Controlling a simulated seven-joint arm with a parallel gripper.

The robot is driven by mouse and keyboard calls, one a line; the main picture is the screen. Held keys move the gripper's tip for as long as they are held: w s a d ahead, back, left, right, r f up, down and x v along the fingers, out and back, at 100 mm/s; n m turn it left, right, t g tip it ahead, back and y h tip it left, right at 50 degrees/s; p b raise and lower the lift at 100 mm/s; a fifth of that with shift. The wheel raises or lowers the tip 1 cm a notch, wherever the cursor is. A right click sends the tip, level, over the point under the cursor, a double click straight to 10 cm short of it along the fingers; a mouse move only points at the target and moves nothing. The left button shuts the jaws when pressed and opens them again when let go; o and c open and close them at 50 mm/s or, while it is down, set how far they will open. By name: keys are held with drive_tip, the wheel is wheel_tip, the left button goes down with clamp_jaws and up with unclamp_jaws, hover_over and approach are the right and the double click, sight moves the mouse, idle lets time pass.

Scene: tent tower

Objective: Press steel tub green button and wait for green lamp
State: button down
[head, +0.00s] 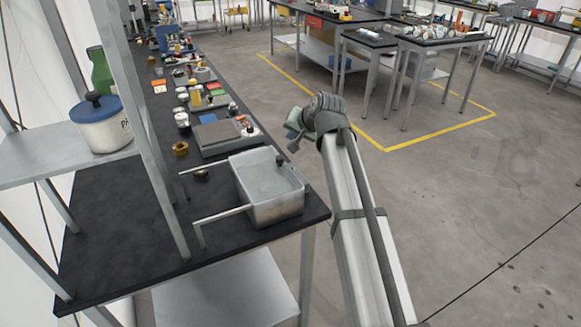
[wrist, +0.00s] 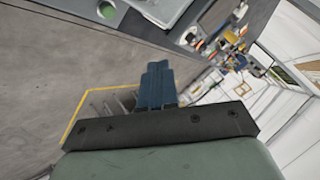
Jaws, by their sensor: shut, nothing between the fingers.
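The steel tub (head: 268,207) sits at the near right corner of the dark workbench in the head view. A dark round knob-like part (head: 281,160) shows at its far rim; no green button can be made out there. In the wrist view, a round green part (wrist: 107,10) in a grey housing shows at the top edge; I cannot tell for sure whether it is the button. No lit green lamp can be made out. My gripper (head: 292,148) is over the floor just right of the bench, apart from the tub. Its fingers (wrist: 157,80) are together and empty.
The black workbench (head: 110,240) holds several small items and grey trays beyond the tub. A metal bar frame (head: 222,213) stands beside the tub. A shelf at left holds a white pot (head: 104,128) with a blue lid. Open floor (head: 460,220) lies to the right.

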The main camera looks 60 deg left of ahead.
drive_tip(key=shift+f, duration=4.2)
drive_tip(key=shift+f, duration=0.4)
drive_tip(key=shift+d+f, duration=0.15)
drive_tip(key=shift+f, duration=0.65)
drive_tip(key=shift+r, duration=0.2)
drive_tip(key=shift+w+r, duration=0.1)
drive_tip(key=shift+r, duration=0.5)
drive_tip(key=shift+a+r, duration=0.15)
drive_tip(key=shift+a, duration=0.05)
drive_tip(key=shift+r, duration=2.45)
